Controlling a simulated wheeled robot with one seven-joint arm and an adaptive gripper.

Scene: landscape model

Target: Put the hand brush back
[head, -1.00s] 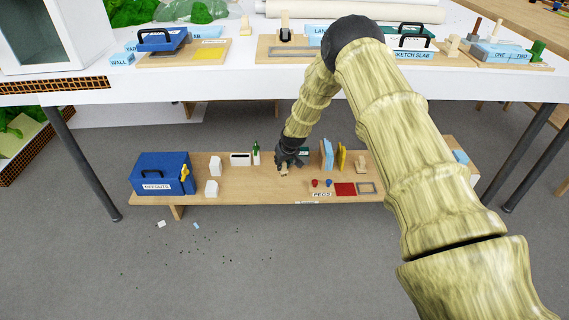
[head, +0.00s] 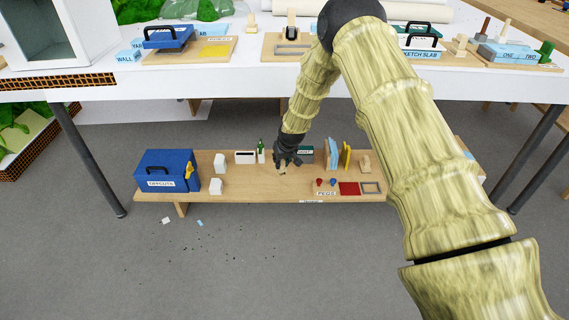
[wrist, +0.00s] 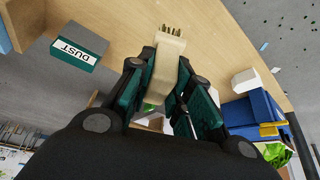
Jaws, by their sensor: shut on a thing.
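The hand brush (wrist: 171,45) is a pale cream block with olive bristle tufts at its far end in the wrist view. My gripper (wrist: 160,75) is shut on it, one dark green finger on each side. In the head view my gripper (head: 284,165) is over the middle of the low wooden shelf (head: 245,185), its fingers pointing down. Only a small pale bit of the brush shows there below the fingers; I cannot tell whether it touches the board. A dark green box labelled DUST (wrist: 80,46) stands near the brush; it also shows beside my gripper in the head view (head: 305,152).
On the shelf, a green bottle (head: 261,152), a white box (head: 245,157) and a blue box (head: 165,172) stand left of my gripper. Blue and yellow upright pieces (head: 338,155) stand right. The white table (head: 240,75) hangs above. Crumbs lie on the floor.

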